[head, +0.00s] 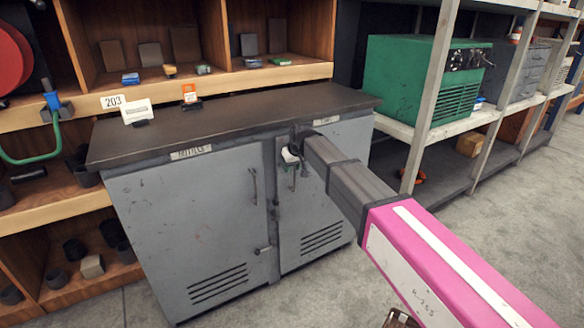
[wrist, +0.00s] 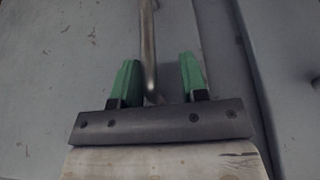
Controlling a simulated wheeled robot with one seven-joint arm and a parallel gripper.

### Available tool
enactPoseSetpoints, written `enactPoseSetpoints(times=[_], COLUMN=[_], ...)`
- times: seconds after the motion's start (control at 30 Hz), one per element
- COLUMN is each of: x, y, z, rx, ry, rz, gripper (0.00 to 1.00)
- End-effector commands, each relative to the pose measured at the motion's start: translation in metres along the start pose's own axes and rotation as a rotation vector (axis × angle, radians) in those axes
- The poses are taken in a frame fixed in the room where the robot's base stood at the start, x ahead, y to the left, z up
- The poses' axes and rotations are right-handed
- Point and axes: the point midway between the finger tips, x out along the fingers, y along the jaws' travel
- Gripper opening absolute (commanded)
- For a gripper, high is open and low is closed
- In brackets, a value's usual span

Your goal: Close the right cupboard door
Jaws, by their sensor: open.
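The grey cupboard (head: 190,225) has two doors under a dark worktop. The right cupboard door (head: 318,215) has vent slots low down and is partly hidden by my arm. It looks about flush with the left door, but I cannot tell whether a small gap remains. My gripper (head: 291,160) is at the upper left part of the right door. In the wrist view my open gripper (wrist: 160,64) has its green fingers on either side of a metal bar handle (wrist: 148,40), nearer the left finger. I cannot tell whether they touch it.
The left door (head: 185,215) appears shut and has its own bar handle (head: 253,187). Wooden shelving (head: 60,112) stands behind and left. A metal rack (head: 440,75) with a green machine (head: 400,80) stands at right. The floor (head: 480,235) at right is clear.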

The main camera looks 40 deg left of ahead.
Motion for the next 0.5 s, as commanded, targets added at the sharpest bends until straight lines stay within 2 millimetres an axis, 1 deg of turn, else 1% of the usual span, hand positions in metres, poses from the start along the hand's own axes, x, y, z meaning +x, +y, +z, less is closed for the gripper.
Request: enactPoseSetpoints(times=[0.17,0.5], x=[-0.02,-0.08], y=[0.0,-0.002], z=[0.001,0.0], rx=[0.0,-0.002], ry=[0.003,0.003], rz=[0.001,-0.001], gripper=[0.4,0.4])
